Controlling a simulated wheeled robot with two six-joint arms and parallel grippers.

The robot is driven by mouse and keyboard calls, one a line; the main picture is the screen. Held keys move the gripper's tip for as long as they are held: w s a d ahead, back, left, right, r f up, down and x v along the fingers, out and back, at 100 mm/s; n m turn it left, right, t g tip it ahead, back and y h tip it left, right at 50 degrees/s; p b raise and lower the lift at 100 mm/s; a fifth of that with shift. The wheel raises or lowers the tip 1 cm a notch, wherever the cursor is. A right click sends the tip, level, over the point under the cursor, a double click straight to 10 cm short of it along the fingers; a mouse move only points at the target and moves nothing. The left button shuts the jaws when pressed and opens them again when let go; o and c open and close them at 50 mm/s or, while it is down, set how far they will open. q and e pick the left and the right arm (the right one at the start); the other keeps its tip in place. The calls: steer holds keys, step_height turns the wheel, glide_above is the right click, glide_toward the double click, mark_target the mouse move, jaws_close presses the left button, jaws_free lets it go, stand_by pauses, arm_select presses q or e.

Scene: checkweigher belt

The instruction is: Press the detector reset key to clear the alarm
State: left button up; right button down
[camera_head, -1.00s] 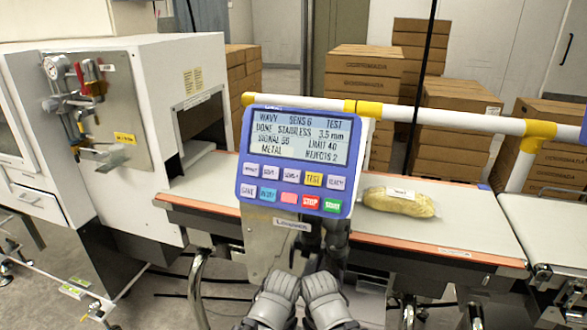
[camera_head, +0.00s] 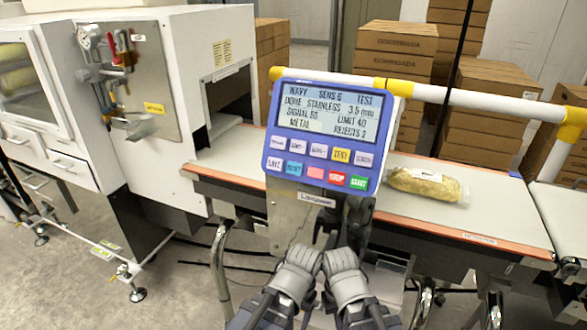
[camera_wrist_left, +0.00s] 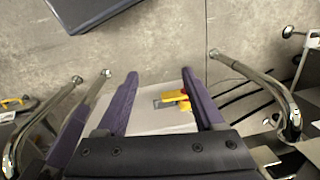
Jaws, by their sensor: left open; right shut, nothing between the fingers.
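The detector's blue control panel (camera_head: 268,158) stands at the centre of the head view. Its lit screen (camera_head: 326,109) reads "DONE STAINLESS 3.5 mm", "SIGNAL", "LIMIT 40", "METAL" and "REJECTS". Two rows of keys sit below, including a yellow key (camera_head: 341,155), a pink key (camera_head: 315,173), a red STOP key (camera_head: 336,178) and a green START key (camera_head: 358,182). My right gripper (camera_head: 355,211) is shut and empty, just below the panel's lower edge, apart from the keys. My left gripper (camera_wrist_left: 159,84) is open and empty, pointing downward.
A belt (camera_head: 408,216) runs behind the panel, carrying a yellowish bagged product (camera_head: 427,186). A white rail (camera_head: 470,98) with yellow joints crosses behind. A white machine housing (camera_head: 180,60) stands left. Cardboard boxes (camera_head: 390,60) are stacked at the back.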

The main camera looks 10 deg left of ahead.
arm_select(q)
jaws_close()
stand_by(0.3)
stand_by(1.1)
